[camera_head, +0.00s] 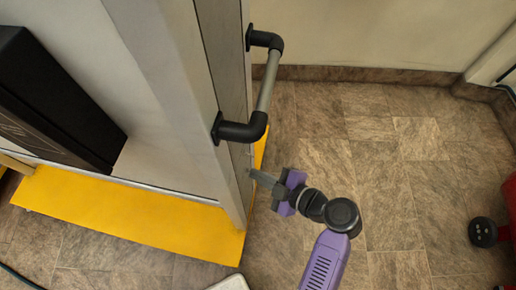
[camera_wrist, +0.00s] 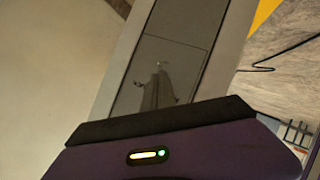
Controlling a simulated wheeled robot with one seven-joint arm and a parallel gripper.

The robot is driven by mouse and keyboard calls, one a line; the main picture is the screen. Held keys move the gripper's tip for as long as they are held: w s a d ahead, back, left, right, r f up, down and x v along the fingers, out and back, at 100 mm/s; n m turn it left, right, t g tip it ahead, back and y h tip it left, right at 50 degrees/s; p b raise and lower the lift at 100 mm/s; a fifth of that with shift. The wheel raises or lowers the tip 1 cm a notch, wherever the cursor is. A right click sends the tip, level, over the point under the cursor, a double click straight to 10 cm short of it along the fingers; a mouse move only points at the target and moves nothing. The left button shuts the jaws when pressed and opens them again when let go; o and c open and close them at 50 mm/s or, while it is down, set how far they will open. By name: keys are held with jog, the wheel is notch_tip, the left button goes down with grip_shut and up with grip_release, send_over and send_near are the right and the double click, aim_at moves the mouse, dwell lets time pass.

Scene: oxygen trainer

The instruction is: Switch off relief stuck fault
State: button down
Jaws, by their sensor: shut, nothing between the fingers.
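My gripper (camera_head: 256,175) is shut and empty. In the head view its tips are at the narrow side face of the tall grey cabinet (camera_head: 225,110), below the black-and-grey handle (camera_head: 266,84). I cannot tell whether they touch it. In the wrist view the narrow grey fingers (camera_wrist: 158,75) point at a dark glossy panel (camera_wrist: 175,60) set in a grey frame. No label is readable, so I cannot tell which is the relief stuck fault switch.
The handle sticks out from the cabinet above my gripper. A yellow base plate (camera_head: 130,215) runs along the cabinet's foot. A black box (camera_head: 50,100) is on its left face. Tiled floor (camera_head: 400,150) is open to the right, with a red object (camera_head: 510,205) at the edge.

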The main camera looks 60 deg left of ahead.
jog(key=shift+s+a+r, duration=0.25)
jog(key=shift+s, duration=0.1)
jog(key=v, duration=0.7)
jog(key=shift+w+d+r, duration=0.15)
jog(key=shift+d, duration=0.15)
dwell(0.6)
